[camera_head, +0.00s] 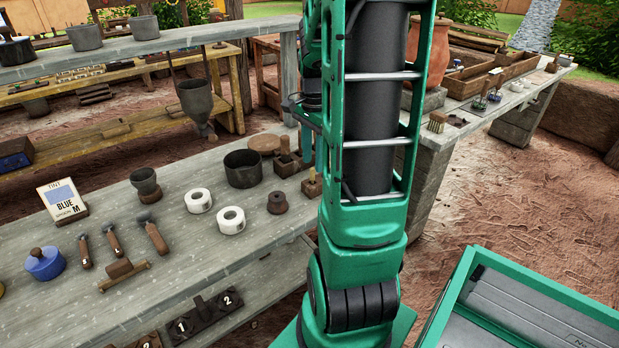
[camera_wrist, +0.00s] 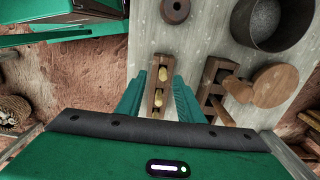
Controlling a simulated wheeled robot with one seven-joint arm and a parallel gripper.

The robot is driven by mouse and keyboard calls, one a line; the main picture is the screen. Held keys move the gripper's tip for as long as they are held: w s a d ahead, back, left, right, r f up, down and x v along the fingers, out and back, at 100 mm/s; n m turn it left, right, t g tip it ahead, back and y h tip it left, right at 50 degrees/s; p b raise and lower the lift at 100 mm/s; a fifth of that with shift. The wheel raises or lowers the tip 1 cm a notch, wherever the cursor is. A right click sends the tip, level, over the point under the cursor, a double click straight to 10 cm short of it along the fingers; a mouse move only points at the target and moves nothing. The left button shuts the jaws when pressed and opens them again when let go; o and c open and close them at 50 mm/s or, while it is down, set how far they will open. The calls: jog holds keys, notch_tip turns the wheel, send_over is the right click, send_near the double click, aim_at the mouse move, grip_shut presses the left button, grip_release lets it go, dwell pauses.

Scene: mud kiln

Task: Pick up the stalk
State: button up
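A narrow wooden holder (camera_wrist: 158,86) lies below my gripper in the wrist view, with a few small pale-yellow pieces in it. One pale piece (camera_wrist: 163,73) sits near the holder's far end; it may be the stalk, but I cannot tell for sure. In the head view, a pale upright piece (camera_head: 312,174) stands in a small wooden block beside my arm. My gripper (camera_wrist: 158,91) is open, its two teal fingers on either side of the holder with gaps showing. Contact and height are unclear.
Right of the holder in the wrist view are a second wooden holder (camera_wrist: 207,82) with wooden tools and a round wooden disc (camera_wrist: 276,89). A dark pot (camera_wrist: 235,38) and a brown knobbed piece (camera_wrist: 175,9) stand farther up. White rolls (camera_head: 198,200) lie on the bench (camera_head: 240,258).

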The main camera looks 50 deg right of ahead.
aim_at(312, 169)
jog(key=shift+w+d+f, duration=0.1)
jog(key=shift+w+f, duration=0.1)
jog(key=shift+f, duration=1.1)
jog(key=shift+w+d+f, duration=0.1)
jog(key=shift+w+f, duration=0.05)
jog(key=shift+f, duration=1.15)
jog(key=shift+c, duration=0.7)
grip_shut()
